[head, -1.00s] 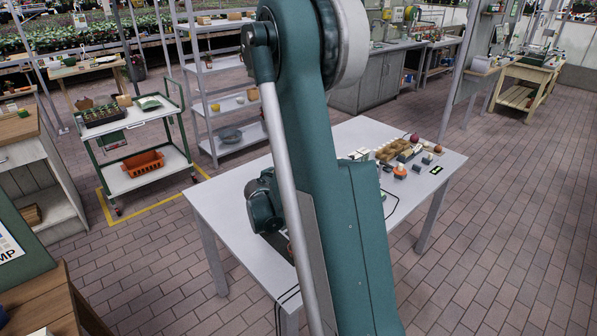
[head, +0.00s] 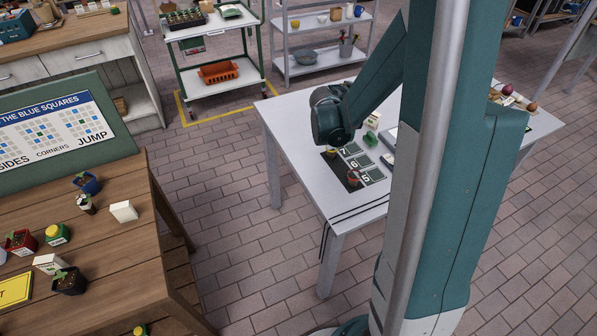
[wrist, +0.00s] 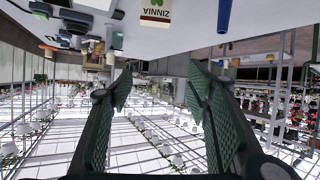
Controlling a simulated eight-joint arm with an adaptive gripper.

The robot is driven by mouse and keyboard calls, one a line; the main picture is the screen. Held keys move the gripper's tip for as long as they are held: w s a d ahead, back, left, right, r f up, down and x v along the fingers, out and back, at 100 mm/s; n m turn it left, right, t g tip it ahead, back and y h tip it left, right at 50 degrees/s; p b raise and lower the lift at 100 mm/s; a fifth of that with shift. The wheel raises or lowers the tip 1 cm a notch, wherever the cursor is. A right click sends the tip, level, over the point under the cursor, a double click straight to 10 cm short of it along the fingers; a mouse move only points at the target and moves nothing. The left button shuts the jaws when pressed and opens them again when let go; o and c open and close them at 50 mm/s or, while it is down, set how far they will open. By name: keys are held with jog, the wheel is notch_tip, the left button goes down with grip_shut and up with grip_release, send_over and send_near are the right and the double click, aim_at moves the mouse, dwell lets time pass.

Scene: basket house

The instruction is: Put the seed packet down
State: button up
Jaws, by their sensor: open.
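A seed packet (wrist: 157,12) marked ZINNIA, cream with a dark red-brown lower band and a green mark, shows at the top edge of the wrist view, partly cut off. It is against the white table surface (wrist: 190,20), apart from my fingers. My gripper (wrist: 160,92) is open, with nothing between its two dark ribbed fingers. In the head view my gripper cannot be made out. A small white item with green (head: 373,120) stands on the white table (head: 300,125) there; I cannot tell if it is the same packet.
Numbered cards (head: 360,162) and small pots lie on the table beside my arm. A blue object (wrist: 224,14) is near the packet in the wrist view. A wooden bench (head: 120,240) with several pots is at left. A cart (head: 215,60) and shelf (head: 320,45) stand behind.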

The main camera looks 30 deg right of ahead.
jog(key=s+a+r+n+y, duration=0.2)
jog(key=s+a+n+y, duration=0.2)
jog(key=s+a, duration=0.5)
jog(key=s+a+r+n+y, duration=0.2)
jog(key=s+a, duration=0.8)
jog(key=a, duration=0.8)
jog(key=s+a+r+n+t+y, duration=0.1)
jog(key=s+a+r+n+y, duration=0.2)
jog(key=s+a, duration=0.6)
jog(key=a+n+y, duration=0.2)
jog(key=a, duration=0.2)
jog(key=shift+s+a+n+y, duration=0.15)
jog(key=shift+s+n+y, duration=0.15)
jog(key=shift+s+n, duration=0.1)
jog(key=c, duration=0.5)
jog(key=shift+w+a, duration=0.1)
jog(key=shift+w, duration=0.05)
